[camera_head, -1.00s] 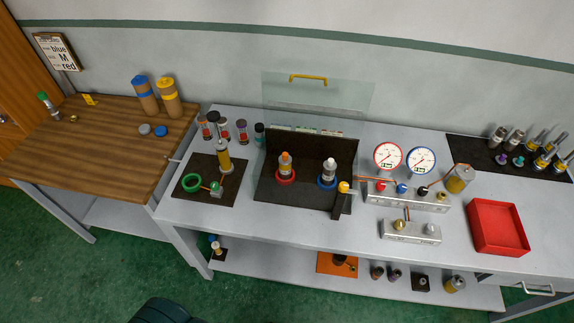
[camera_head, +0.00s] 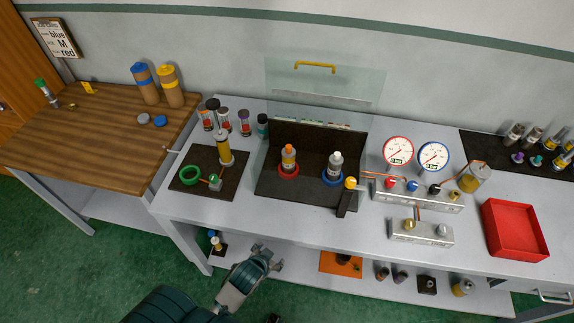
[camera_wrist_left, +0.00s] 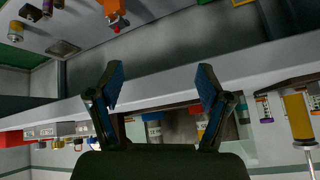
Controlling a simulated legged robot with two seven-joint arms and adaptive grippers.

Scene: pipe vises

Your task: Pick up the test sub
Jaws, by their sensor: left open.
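I cannot tell for sure which piece is the test sub. Candidates in the head view are an orange-topped cylinder (camera_head: 289,157) in a red ring and a grey-white-topped cylinder (camera_head: 335,165) in a blue ring, both upright on the dark mat. A green-topped metal piece (camera_head: 43,89) stands on the wooden table, and several metal fittings (camera_head: 515,133) stand on the far right mat. My left gripper (camera_head: 268,256) is low in front of the bench's front edge, apart from all of these. It is open and empty in the wrist view (camera_wrist_left: 160,82). My right gripper is not seen.
A clear shield with a yellow handle (camera_head: 314,67) stands behind the dark mat. Two gauges (camera_head: 398,151) sit over a manifold right of it. A red tray (camera_head: 515,230) is at the right. The lower shelf holds an orange plate (camera_head: 330,263) and small parts. Bare bench lies along the front.

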